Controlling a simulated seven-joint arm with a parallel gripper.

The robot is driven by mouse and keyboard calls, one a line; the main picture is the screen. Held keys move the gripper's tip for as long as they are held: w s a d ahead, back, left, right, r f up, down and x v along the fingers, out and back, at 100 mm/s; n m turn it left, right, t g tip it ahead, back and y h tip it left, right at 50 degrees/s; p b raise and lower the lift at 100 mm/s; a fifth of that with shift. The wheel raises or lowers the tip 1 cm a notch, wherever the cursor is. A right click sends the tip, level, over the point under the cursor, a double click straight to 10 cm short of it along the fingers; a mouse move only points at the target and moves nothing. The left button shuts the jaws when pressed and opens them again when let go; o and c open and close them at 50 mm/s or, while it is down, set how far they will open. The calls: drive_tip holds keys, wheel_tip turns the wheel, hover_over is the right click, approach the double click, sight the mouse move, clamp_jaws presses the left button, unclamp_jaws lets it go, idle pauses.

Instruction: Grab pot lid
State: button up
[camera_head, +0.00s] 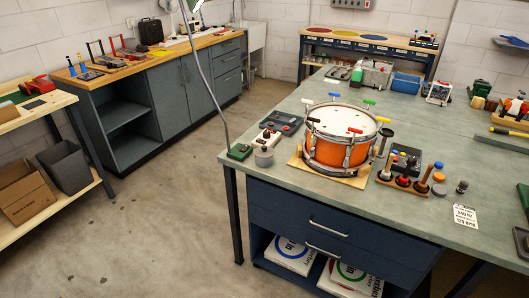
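A small grey pot (264,160) stands upright near the left front corner of the drum bench. A grey lid with a small knob (264,151) appears to sit on top of it; the seam between them is too small to tell. The pot is between a green lamp base (239,152) on its left and the wooden stand (344,179) of the orange drum on its right. My gripper is not in view, so its distance from the lid does not show.
The orange drum (326,151) with coloured clips stands right of the pot. A white-and-red box (266,138) lies just behind it, and a dark tray (287,123) farther back. A thin gooseneck (207,82) rises from the lamp base. The bench's front strip (290,180) is bare.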

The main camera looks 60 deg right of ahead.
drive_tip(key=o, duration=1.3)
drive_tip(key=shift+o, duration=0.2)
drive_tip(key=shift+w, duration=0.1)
